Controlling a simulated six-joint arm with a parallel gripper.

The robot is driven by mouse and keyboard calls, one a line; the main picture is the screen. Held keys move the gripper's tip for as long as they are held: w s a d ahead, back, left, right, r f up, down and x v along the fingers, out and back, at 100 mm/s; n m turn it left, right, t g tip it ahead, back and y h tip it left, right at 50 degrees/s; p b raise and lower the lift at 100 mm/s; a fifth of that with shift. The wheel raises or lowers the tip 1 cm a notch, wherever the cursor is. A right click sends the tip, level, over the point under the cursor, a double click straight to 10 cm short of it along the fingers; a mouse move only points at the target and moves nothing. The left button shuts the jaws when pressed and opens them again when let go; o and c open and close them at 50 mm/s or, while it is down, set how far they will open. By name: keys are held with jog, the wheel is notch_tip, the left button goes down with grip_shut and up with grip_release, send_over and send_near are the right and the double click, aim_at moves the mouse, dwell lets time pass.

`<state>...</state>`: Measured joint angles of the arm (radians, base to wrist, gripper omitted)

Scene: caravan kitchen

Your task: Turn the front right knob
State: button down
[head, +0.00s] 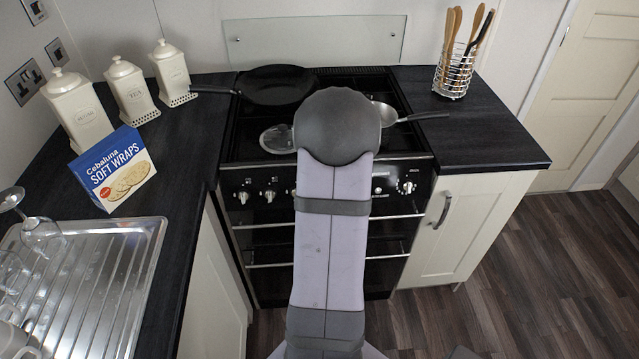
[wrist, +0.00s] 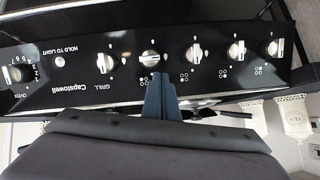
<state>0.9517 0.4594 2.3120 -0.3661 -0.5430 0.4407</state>
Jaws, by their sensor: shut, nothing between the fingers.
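The stove's front panel carries a row of white knobs on black. In the wrist view, where the panel lettering is upside down, my gripper (wrist: 159,82) is shut and empty. Its blue-grey fingertips are at the lower edge of a knob (wrist: 151,58), the one just right of the GRILL knob (wrist: 105,62). I cannot tell whether they touch it. The small burner marks are too small to confirm which burner this knob serves. In the head view my arm hides the gripper and the middle knobs; the oven knob (head: 408,187) shows to the right.
Three more knobs sit right in the wrist view, the nearest a burner knob (wrist: 193,53). Oven rails (head: 390,215) run below the panel. A cupboard handle (head: 442,210) stands to the right.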

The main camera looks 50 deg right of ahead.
jog(key=shift+s+r, duration=0.1)
jog(key=v, duration=0.7)
jog(key=shift+a, duration=0.1)
dwell(0.4)
